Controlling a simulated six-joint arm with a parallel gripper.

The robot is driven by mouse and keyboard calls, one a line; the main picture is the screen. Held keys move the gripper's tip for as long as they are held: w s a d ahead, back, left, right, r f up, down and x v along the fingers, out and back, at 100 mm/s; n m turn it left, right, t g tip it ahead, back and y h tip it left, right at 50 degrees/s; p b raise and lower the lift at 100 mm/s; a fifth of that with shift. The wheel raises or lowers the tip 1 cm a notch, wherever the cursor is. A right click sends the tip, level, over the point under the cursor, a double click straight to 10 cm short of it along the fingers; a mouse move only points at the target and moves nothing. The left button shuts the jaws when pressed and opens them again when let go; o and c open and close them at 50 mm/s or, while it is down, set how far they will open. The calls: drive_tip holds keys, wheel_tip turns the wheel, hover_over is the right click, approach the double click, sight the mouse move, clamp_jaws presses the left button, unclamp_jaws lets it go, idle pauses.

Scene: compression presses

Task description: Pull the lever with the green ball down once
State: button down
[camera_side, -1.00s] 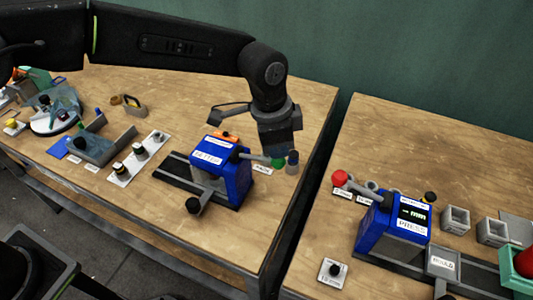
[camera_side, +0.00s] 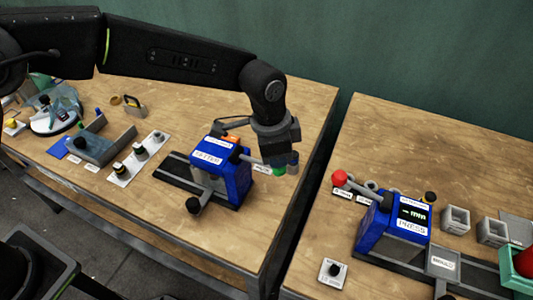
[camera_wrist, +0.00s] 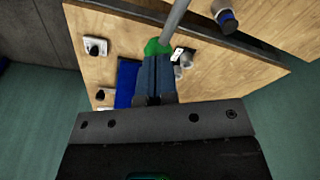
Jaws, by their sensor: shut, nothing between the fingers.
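The green ball (camera_side: 279,171) is at the end of a grey lever (camera_side: 254,161) that runs out to the right from the blue machine (camera_side: 219,170) on the left table. The lever slopes slightly down towards the ball. My gripper (camera_side: 281,166) is shut and points down, over the ball; its tips seem to press on the ball's top. In the wrist view the green ball (camera_wrist: 154,46) shows just past the shut fingertips (camera_wrist: 154,62), partly hidden by them, with the lever rod (camera_wrist: 176,18) beside it.
A second blue press with a red ball lever (camera_side: 340,177) stands on the right table, across a gap. The left table's front (camera_side: 190,240) is clear.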

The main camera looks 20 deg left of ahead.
drive_tip(key=shift+f, duration=1.65)
wheel_tip(320, 180, up, 13)
drive_tip(key=shift+f, duration=0.15)
idle(1.1)
drive_tip(key=shift+a, duration=0.1)
idle(0.3)
